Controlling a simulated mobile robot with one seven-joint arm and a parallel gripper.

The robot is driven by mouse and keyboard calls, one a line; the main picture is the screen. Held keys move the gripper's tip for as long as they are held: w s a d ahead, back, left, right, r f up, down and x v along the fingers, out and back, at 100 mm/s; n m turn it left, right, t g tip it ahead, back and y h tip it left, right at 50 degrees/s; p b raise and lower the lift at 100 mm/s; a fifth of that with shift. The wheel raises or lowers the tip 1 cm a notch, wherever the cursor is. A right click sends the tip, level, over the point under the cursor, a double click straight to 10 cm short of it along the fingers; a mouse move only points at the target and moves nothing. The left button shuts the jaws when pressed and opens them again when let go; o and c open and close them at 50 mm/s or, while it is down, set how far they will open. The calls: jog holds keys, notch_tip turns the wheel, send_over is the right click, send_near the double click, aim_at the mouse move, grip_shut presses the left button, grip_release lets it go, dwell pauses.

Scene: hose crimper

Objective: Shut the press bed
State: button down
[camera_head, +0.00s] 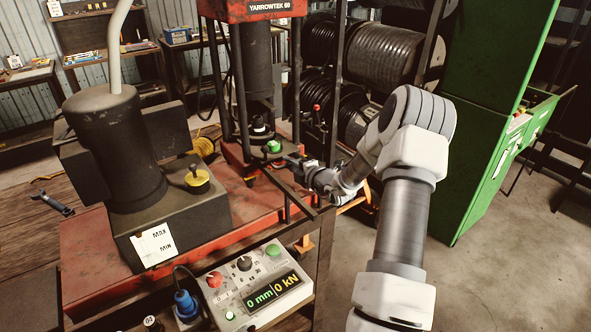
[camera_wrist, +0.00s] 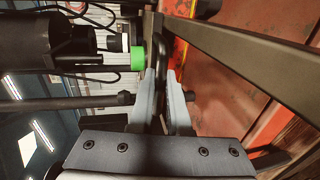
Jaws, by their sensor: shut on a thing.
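The press (camera_head: 262,12) is a red frame marked YARROWTEK 60 with a dark vertical cylinder. At its lower part is the press bed area (camera_head: 232,160), with a green-topped piece (camera_head: 273,146) beside a dark die. In the wrist view the green piece (camera_wrist: 137,58) is just left of my fingers. My gripper (camera_head: 303,163) is at the right side of the press bed. In the wrist view my gripper (camera_wrist: 164,78) is shut on a black bar-like handle (camera_wrist: 163,44). Where the handle joins the bed is partly hidden.
A control box (camera_head: 253,287) reads 0 mm and 0 kN. A dark pump with a tank (camera_head: 165,225) stands at left. Hose reels (camera_head: 380,60) stand behind my arm. A green cabinet (camera_head: 485,130) is at right. A dark rail (camera_head: 285,190) runs close by my gripper.

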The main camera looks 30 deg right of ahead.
jog(key=shift+w+r, duration=0.15)
jog(key=shift+r, duration=0.05)
jog(key=c, duration=1.3)
grip_release()
jog(key=o, duration=0.4)
jog(key=shift+w+f, duration=0.15)
jog(key=b+v, duration=0.1)
jog(key=v, duration=1.6)
jog(key=shift+s+a, duration=0.1)
jog(key=shift+s, duration=0.2)
